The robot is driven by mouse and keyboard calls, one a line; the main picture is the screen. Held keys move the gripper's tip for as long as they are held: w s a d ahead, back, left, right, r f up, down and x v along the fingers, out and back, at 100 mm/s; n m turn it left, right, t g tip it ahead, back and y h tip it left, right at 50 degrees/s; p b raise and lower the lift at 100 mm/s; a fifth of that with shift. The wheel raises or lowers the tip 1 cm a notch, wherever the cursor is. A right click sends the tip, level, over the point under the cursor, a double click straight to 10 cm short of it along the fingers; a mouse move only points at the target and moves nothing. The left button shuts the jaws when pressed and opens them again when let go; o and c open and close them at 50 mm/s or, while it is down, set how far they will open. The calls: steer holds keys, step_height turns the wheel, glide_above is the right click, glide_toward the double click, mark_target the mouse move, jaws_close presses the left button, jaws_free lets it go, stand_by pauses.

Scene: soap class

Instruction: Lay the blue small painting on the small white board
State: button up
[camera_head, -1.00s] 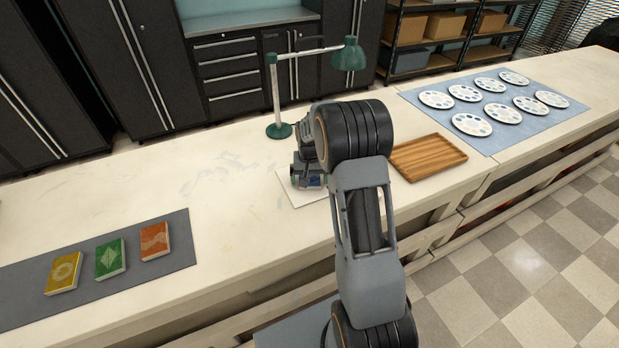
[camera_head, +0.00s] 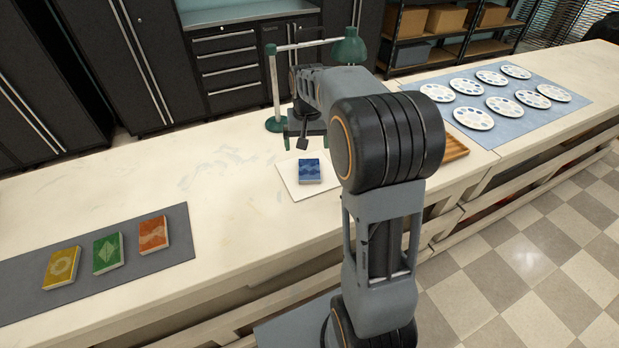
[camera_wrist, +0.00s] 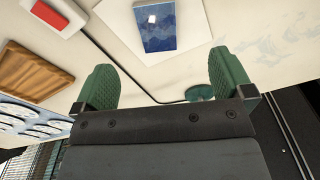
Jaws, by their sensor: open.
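The blue small painting (camera_head: 309,171) lies flat on the small white board (camera_head: 289,186), with bare board showing around it. In the wrist view the painting (camera_wrist: 158,25) lies on the board (camera_wrist: 117,18) beyond the fingertips, with a bright glint on its face. My gripper (camera_head: 304,140) is raised above the table, behind the board and apart from the painting. Its two green fingers show spread wide in the wrist view (camera_wrist: 165,80), with nothing between them.
A green lamp (camera_head: 274,90) stands close behind my gripper. A wooden tray (camera_head: 455,148) is partly hidden by my arm. White palettes lie on a blue mat (camera_head: 483,141) at right. Yellow, green and orange paintings lie on a grey mat (camera_head: 180,243) at left.

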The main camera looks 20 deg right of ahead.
steer(key=s+a+r+n+t, duration=0.1)
steer(key=s+a, duration=0.3)
steer(key=s, duration=0.6)
steer(key=s+a+r+n+t, duration=0.1)
steer(key=s+a, duration=0.3)
steer(key=s, duration=0.5)
steer(key=shift+s+a+n+t, duration=0.15)
steer(key=shift+s+n+t, duration=0.2)
steer(key=shift+n+t, duration=0.55)
